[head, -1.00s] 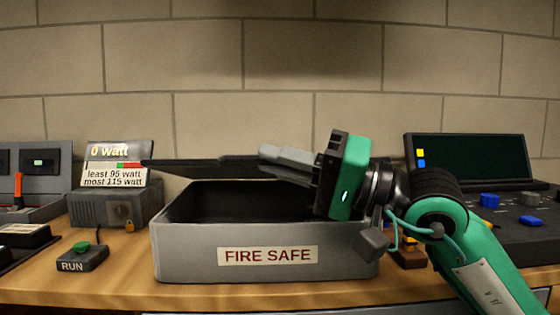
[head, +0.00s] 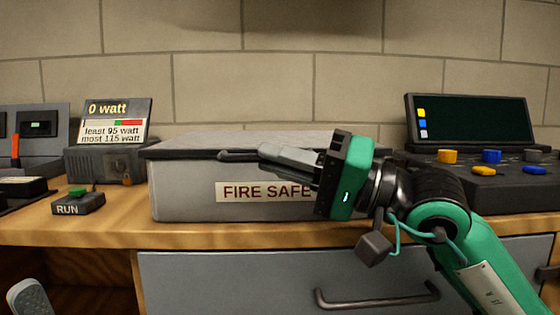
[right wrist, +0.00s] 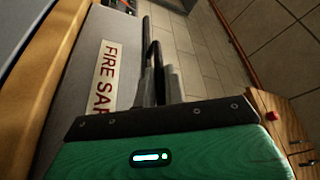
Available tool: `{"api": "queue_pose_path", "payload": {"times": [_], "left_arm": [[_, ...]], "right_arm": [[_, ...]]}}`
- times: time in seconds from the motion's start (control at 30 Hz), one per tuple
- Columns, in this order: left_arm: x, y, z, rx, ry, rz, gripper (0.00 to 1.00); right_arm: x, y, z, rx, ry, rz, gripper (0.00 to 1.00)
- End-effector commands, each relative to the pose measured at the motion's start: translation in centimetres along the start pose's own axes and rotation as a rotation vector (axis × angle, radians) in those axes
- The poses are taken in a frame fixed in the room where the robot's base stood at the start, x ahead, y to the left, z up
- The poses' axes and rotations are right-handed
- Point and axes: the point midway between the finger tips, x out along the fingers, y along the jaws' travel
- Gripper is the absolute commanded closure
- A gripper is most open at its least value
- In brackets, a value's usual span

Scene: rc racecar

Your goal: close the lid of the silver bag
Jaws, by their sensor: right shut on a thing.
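The silver bag is a grey box-shaped case (head: 185,195) with a "FIRE SAFE" label, standing on the wooden bench. Its grey lid (head: 220,140) with a dark edge lies across the top, and the inside is hidden. My right gripper (head: 266,153) is at the front edge of the lid, shut on its dark handle (head: 228,156). In the right wrist view the fingers (right wrist: 160,85) are around the dark handle bar (right wrist: 156,55), beside the bag's labelled front (right wrist: 75,85). My left gripper is not in view.
Left of the bag are a watt meter (head: 108,165) reading "0 watt" and a RUN button box (head: 78,203). A dark console (head: 480,185) with coloured knobs and a screen stands at right. A grey drawer (head: 250,275) with a handle is below the bench top.

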Motion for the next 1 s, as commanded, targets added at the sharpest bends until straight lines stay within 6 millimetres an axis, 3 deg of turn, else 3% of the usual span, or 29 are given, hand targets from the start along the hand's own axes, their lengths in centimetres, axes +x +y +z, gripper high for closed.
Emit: {"api": "queue_pose_path", "payload": {"times": [0.37,0.4,0.5,1.0], "left_arm": [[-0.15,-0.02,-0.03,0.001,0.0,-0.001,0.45],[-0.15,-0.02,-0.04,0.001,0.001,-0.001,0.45],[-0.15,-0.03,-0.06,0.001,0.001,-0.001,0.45],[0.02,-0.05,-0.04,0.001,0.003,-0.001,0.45]], "right_arm": [[0.03,1.0,0.6,0.009,-0.011,0.018,1.0],[0.03,1.02,0.63,0.01,-0.012,0.018,0.83],[0.02,0.96,0.59,0.009,-0.011,0.016,0.67],[-0.26,0.5,0.29,0.004,-0.005,0.009,0.67]]}}
